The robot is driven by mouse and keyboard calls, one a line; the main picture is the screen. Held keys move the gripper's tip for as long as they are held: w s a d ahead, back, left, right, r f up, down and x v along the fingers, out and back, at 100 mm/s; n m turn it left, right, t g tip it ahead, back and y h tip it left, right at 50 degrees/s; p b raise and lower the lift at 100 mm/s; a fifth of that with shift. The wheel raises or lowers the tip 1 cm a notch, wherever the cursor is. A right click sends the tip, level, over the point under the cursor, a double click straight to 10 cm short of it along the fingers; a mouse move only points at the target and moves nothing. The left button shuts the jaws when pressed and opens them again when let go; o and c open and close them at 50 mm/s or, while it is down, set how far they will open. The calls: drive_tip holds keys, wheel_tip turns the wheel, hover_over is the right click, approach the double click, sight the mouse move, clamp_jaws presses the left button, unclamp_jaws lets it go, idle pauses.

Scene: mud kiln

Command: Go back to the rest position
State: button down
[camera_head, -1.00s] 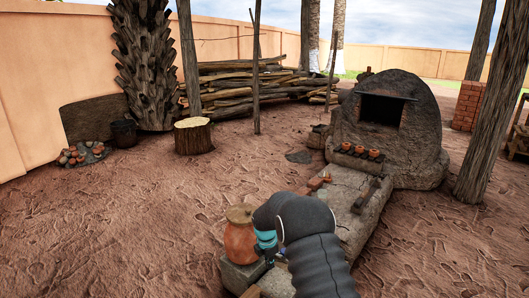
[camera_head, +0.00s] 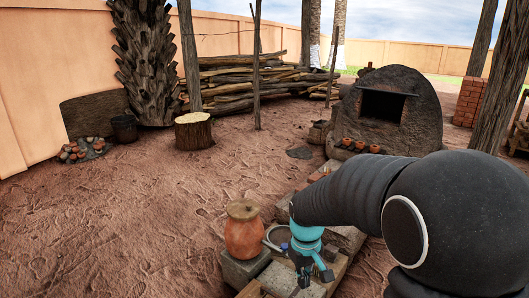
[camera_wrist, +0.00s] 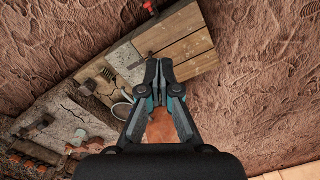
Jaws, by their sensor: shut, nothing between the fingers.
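My gripper (camera_wrist: 159,72) is in the middle of the wrist view with its fingertips together and nothing between them. In the head view my gripper (camera_head: 305,280) hangs fingers-down above the near end of the low stone and plank bench. An orange clay pot (camera_head: 242,238) with a tan lid stands on a grey block (camera_head: 243,266) to the left of my gripper, apart from it. In the wrist view the pot (camera_wrist: 161,131) shows partly between and behind my fingers.
A domed mud kiln (camera_head: 390,105) with several small orange pots (camera_head: 361,146) before it stands at the back right. The wooden planks (camera_wrist: 183,40) lie under my gripper. A tree stump (camera_head: 194,131) stands at the left. Open dirt lies left of the bench.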

drive_tip(key=s+d+r+m+t, duration=0.2)
drive_tip(key=s+r, duration=0.5)
drive_tip(key=s, duration=0.2)
drive_tip(key=s+d+r+m+t, duration=0.2)
drive_tip(key=s+d+r+t, duration=0.1)
drive_tip(key=s+r, duration=0.4)
drive_tip(key=shift+s+d+r+m+t, duration=0.2)
drive_tip(key=shift+s+d+m+t, duration=0.15)
drive_tip(key=shift+s, duration=1.2)
